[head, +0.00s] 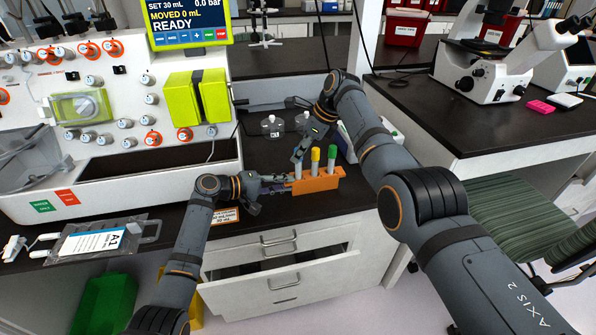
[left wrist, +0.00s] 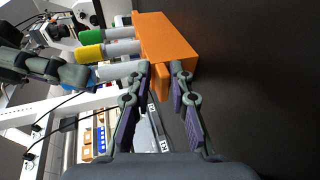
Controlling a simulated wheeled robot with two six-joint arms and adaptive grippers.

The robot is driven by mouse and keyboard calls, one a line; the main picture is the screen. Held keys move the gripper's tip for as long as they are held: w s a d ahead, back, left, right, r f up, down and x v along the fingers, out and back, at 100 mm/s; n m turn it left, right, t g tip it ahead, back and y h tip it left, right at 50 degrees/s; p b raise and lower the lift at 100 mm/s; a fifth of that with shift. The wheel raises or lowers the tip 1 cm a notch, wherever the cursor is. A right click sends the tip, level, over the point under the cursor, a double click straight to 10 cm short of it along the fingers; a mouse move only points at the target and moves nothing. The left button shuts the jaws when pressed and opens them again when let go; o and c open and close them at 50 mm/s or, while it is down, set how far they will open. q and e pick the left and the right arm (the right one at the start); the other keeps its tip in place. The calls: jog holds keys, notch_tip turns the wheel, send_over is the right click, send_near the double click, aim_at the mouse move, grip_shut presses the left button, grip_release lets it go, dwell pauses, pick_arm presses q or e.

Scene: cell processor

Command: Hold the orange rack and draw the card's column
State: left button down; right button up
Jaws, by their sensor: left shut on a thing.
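The orange rack (head: 322,185) stands on the dark bench and holds several white columns in a row. One column has a green cap (head: 332,152) and one a yellow cap (head: 315,154). The nearest column (head: 298,170) has its cap mostly hidden by my right gripper; a bit of blue (left wrist: 96,76) shows there in the left wrist view. My left gripper (head: 284,184) is shut on the near end of the orange rack, also seen in the left wrist view (left wrist: 161,78). My right gripper (head: 298,156) is at the top of the nearest column; its grip is unclear. An orange-edged card (head: 225,215) lies at the bench edge.
The white processor (head: 120,155) with knobs and green pump stands left. Clear bottles (head: 271,126) stand behind the rack. A labelled bag (head: 95,240) lies front left. A drawer (head: 285,285) is open below. A microscope (head: 500,55) stands on the right bench.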

jog(key=o, duration=0.4)
jog(key=v, duration=1.2)
jog(key=x, duration=0.4)
jog(key=shift+s+d+f, duration=0.1)
jog(key=shift+d+f, duration=0.15)
jog(key=shift+c, duration=0.2)
jog(key=shift+x, duration=4.45)
grip_shut()
